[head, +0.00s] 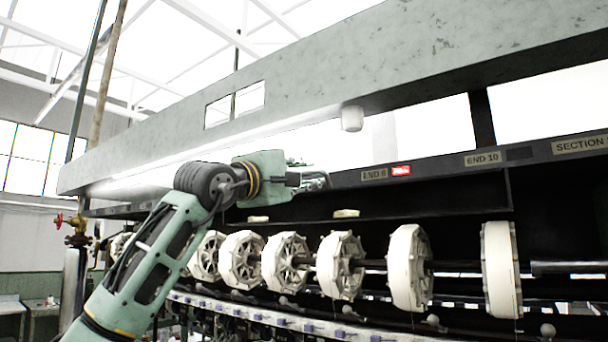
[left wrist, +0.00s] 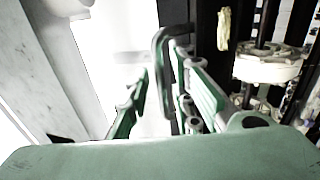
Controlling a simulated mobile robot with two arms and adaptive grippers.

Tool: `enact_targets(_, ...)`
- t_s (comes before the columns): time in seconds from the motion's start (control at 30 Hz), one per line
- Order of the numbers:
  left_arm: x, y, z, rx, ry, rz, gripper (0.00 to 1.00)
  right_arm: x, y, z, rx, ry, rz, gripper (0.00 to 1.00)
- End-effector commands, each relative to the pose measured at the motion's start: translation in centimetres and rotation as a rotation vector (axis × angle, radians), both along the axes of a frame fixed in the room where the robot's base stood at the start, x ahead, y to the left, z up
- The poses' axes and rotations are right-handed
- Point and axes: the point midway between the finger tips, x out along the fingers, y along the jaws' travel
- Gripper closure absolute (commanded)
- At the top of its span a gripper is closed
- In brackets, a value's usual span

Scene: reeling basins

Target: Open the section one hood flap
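The hood (head: 300,82) is a long pale grey-green panel above the reeling machine, with a small opening cut through it. I cannot tell which part of it is the section one flap; a "SECTION" sign (head: 582,146) is cut off at the right edge. My left gripper (head: 318,181) is at the dark sign rail, left of the "END 9" label. In the left wrist view, a dark bent bar handle (left wrist: 160,62) stands between the green fingers of my left gripper (left wrist: 168,108), closer to the right finger. The fingers are apart; contact is unclear. My right gripper is out of view.
White reels (head: 340,265) line a shaft below the rail, close under my left arm. A white knob-like fitting (head: 352,118) hangs under the hood. A red lamp (head: 401,170) glows beside the label. A pipe with a red valve (head: 59,220) stands at the left.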

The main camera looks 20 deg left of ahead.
Motion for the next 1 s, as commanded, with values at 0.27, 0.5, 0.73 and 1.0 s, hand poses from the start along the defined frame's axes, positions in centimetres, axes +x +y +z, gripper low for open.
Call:
enact_targets(0.27,-3.6,1.4,-1.4,0.0,-0.003,0.001,0.78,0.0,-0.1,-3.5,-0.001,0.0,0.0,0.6)
enact_targets(0.5,-6.9,2.6,-2.3,0.0,-0.003,0.001,0.78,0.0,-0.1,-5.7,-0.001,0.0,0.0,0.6)
enact_targets(0.73,-10.0,3.7,-3.1,0.001,-0.002,0.001,0.78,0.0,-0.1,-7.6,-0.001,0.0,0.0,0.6)
enact_targets(1.0,-12.5,4.6,-3.6,0.0,-0.001,0.0,0.78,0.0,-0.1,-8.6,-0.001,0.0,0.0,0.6)
